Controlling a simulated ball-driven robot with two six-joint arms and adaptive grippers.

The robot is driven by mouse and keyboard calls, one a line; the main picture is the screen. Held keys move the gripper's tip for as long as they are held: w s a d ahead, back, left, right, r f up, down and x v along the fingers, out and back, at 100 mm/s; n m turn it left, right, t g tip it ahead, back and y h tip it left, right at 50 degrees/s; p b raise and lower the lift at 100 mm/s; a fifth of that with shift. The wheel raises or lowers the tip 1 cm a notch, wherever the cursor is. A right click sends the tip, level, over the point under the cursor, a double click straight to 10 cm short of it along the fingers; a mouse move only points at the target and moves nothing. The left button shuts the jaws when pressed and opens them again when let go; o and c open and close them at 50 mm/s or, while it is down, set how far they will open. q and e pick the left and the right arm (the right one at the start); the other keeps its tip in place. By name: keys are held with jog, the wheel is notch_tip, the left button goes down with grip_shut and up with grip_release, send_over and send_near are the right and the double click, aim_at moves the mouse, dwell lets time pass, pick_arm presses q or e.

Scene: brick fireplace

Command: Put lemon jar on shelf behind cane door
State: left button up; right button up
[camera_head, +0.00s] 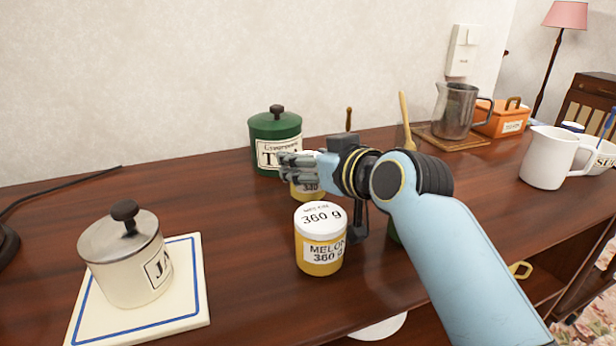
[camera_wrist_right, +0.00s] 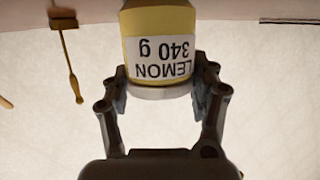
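The lemon jar (camera_wrist_right: 160,45) is yellow with a white lid and a label reading LEMON 340 g; it appears upside down in the right wrist view. My right gripper (camera_wrist_right: 160,95) is shut on it near the lid, a finger on each side. In the head view this gripper (camera_head: 298,166) hides much of the lemon jar (camera_head: 308,188), which is just behind the melon jar. I cannot tell whether its base touches the wooden top. My left gripper is not in view. No cane door can be made out.
A melon jar (camera_head: 321,252) stands in front of my right gripper, and a green tea canister (camera_head: 275,135) behind it. A lidded cream jar (camera_head: 128,262) sits on a tile (camera_head: 190,318). A metal pitcher (camera_head: 456,112) and white mug (camera_head: 548,160) stand right.

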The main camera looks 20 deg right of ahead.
jog(key=shift+r, duration=0.1)
jog(key=c, duration=1.1)
